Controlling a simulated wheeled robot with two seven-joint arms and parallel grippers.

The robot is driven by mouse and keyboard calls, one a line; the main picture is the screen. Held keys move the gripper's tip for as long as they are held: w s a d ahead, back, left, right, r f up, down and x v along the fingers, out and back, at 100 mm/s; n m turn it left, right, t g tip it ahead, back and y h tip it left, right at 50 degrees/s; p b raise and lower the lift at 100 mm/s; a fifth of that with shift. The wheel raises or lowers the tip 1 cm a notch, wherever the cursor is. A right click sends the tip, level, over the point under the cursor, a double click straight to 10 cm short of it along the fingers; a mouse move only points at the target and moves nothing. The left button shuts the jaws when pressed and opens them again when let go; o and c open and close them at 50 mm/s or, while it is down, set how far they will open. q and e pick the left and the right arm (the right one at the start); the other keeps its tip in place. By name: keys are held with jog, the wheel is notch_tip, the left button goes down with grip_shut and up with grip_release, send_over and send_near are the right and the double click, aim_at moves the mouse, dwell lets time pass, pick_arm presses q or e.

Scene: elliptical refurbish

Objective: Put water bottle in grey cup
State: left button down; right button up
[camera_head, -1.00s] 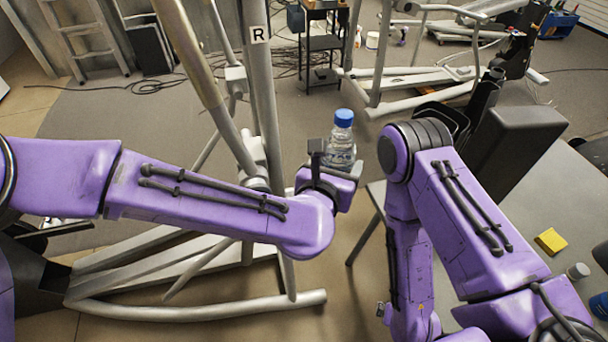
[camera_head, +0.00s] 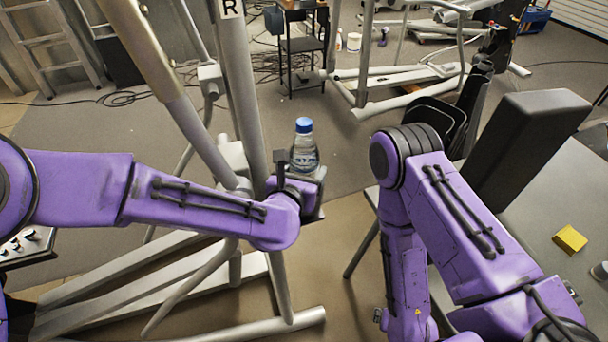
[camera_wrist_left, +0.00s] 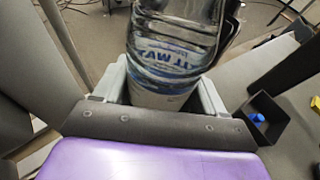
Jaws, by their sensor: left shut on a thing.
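The water bottle (camera_head: 304,152), clear with a blue cap and a printed label, stands nearly upright in my left gripper (camera_head: 301,177) in the head view. The gripper is shut on its lower part and holds it in the air beside a grey machine post. In the left wrist view the bottle (camera_wrist_left: 168,58) fills the upper middle, between the two grey fingers. I cannot pick out a grey cup with certainty in either view. My right arm bends downward in the head view, and its gripper is out of the picture.
A grey table (camera_head: 530,245) at the right bears a yellow block (camera_head: 569,239). A black padded block (camera_head: 529,140) rises behind my right arm. Exercise machine posts (camera_head: 240,90) stand close to my left arm. In the left wrist view, a dark open box (camera_wrist_left: 265,116) holds something blue.

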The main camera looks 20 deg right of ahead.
pick_arm(q)
jog(key=shift+w+d+r, duration=0.1)
jog(key=shift+w, duration=0.25)
jog(key=shift+s+r, duration=0.4)
jog(key=shift+s, duration=0.1)
jog(key=shift+c, duration=1.7)
grip_release()
jog(key=shift+s, duration=0.15)
jog(key=shift+w+f, duration=0.1)
jog(key=shift+w, duration=0.25)
jog(key=b+v, duration=0.1)
jog(key=v, duration=1.1)
jog(key=shift+b, duration=0.4)
jog(key=shift+s, duration=0.15)
